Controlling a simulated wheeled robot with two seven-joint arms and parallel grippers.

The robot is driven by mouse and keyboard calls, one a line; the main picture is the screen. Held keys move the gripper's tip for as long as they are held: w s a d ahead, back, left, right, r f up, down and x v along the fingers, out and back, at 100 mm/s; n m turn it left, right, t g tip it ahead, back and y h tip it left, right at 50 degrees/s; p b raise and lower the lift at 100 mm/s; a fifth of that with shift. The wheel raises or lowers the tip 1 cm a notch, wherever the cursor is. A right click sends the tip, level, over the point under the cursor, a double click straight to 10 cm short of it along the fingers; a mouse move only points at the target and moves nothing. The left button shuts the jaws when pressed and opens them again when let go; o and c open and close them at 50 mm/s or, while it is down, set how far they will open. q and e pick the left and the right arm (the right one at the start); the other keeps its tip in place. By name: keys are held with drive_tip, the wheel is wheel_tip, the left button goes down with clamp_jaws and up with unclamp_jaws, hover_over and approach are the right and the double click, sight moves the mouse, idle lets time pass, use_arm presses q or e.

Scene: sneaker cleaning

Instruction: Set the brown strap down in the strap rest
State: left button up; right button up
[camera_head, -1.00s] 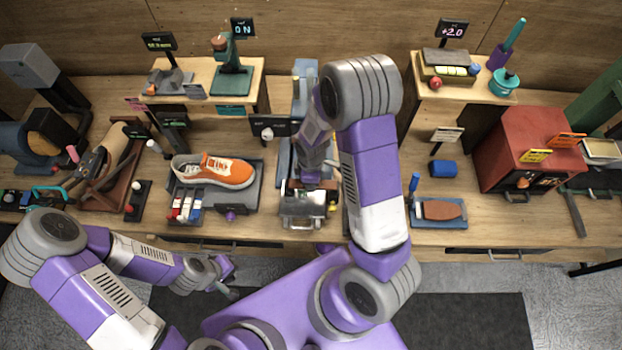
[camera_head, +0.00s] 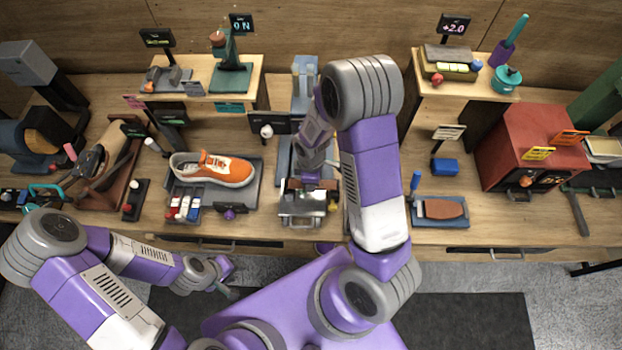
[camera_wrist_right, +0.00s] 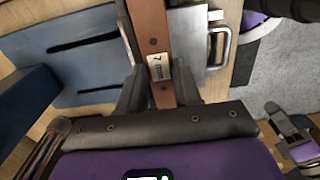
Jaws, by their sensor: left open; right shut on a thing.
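In the right wrist view, the brown strap (camera_wrist_right: 152,32) runs lengthwise between the fingers of my right gripper (camera_wrist_right: 160,92), which is shut on it. A small pale label is on the strap. In the head view, my right gripper is over the middle of the bench, beside a metal box (camera_head: 302,207), its fingers mostly hidden by its own wrist. A blue-grey slotted board (camera_wrist_right: 75,60) lies under and beside the strap; I cannot tell whether it is the strap rest or whether the strap touches it. My left gripper (camera_head: 226,279) is open and empty, in front of the bench edge.
An orange sneaker (camera_head: 228,170) sits on a dark tray left of the right gripper, with small bottles (camera_head: 182,208) before it. A blue tray (camera_head: 428,222) bearing a brown piece stands to the right. A red oven-like box (camera_head: 528,145) is farther right.

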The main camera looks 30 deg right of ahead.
drive_tip(key=shift+f+b, duration=0.45)
drive_tip(key=shift+f, duration=0.1)
drive_tip(key=o, duration=1.1)
drive_tip(key=shift+r, duration=0.15)
wheel_tip(320, 180, up, 7)
drive_tip(key=shift+r+p, duration=0.2)
drive_tip(key=shift+p, duration=0.1)
